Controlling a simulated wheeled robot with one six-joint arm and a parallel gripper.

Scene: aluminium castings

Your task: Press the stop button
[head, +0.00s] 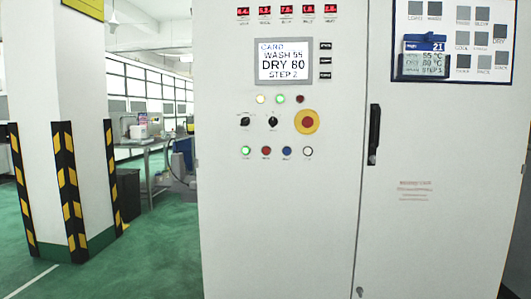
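A white control cabinet (225,220) stands ahead in the head view. Its lower row has a lit green button (246,151), a red button (266,151), a blue button (287,151) and a white button (308,151). Their labels are too small to read clearly, so I cannot tell from print which is the stop button. A large red mushroom button on a yellow disc (307,122) sits just above the row's right end. My gripper is not in view.
Two black rotary knobs (259,121), lamps (280,99) and a display (284,61) reading DRY 80, STEP 2 sit above. A black door handle (374,134) is at right. A striped pillar (70,130) stands left, with green floor (150,255) between.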

